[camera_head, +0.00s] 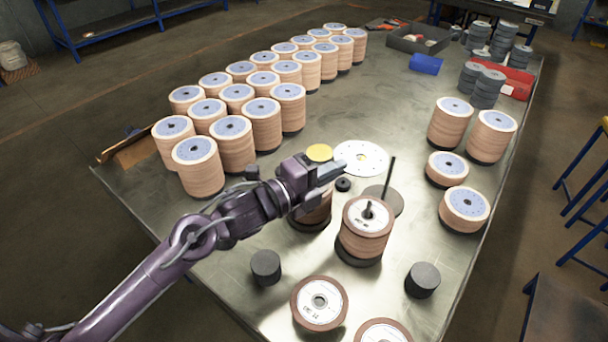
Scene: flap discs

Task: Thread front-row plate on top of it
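My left gripper (338,172) is over the middle of the table, above a brown disc stack (312,214) that it partly hides. Its fingers are too small to tell open from shut. A taller brown stack (365,230) with a white-labelled top and a dark post through its centre stands just right of it. Behind that stack is a dark round base (392,203) with a thin upright rod (390,178). Two white-labelled brown discs lie at the front: one at front centre (306,313), the other (378,334) cut by the lower edge. My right gripper is out of view.
Rows of blue-labelled stacks (233,150) fill the left and back. More stacks (465,210) stand right. A white holed plate (361,158) and yellow disc (319,152) lie near my gripper. Dark cylinders (265,268) (422,281) flank the front. Bare table lies at left front.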

